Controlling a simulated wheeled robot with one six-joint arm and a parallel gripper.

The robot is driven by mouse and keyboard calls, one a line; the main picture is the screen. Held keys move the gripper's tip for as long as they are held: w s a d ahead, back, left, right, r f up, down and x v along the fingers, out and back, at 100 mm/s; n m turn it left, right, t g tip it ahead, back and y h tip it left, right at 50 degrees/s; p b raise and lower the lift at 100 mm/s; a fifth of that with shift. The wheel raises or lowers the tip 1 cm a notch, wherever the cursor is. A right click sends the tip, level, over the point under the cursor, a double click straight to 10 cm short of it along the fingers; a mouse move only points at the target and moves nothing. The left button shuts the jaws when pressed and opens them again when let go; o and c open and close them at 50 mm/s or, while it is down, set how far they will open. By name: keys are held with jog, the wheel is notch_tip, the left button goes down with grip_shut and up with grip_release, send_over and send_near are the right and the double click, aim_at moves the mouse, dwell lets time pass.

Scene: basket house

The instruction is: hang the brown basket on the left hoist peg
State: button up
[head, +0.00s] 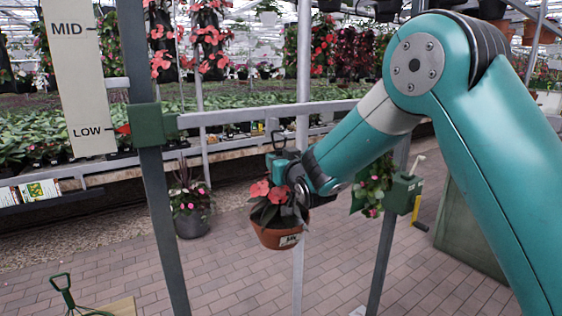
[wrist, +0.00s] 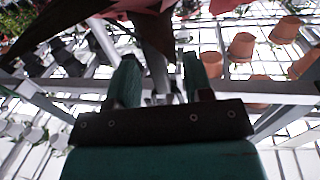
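The brown basket (head: 272,236), a terracotta-coloured pot with red flowers and a small pale label, is in the air below my gripper (head: 284,168) in the head view. It is roughly upright, in front of a thin grey post. My gripper appears shut on its upper part; the exact contact is hidden. In the wrist view, the fingers (wrist: 160,82) stand a little apart, with dark and red leaves above and between them. The hoist's crossbar (head: 240,115) runs behind the gripper.
A green carriage (head: 148,125) sits at LOW beside the scale board (head: 78,75). A plant with pink flowers (head: 372,188) hangs right of the basket. A yellow-handled crank (head: 415,211) is at the right post. A potted plant (head: 190,222) stands on the floor behind.

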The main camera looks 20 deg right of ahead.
jog(key=s+d+b, duration=0.3)
jog(key=s+b, duration=0.5)
jog(key=s, duration=0.9)
jog(key=s+a+f+n+g+y, duration=0.15)
jog(key=s+a+f+g, duration=0.35)
jog(key=s+f+g, duration=0.6)
jog(key=s+n+g, duration=0.4)
jog(key=s+g, duration=0.2)
jog(key=s, duration=0.9)
jog(key=shift+s+a+r+g, duration=0.15)
jog(key=shift+s+a+g, duration=0.25)
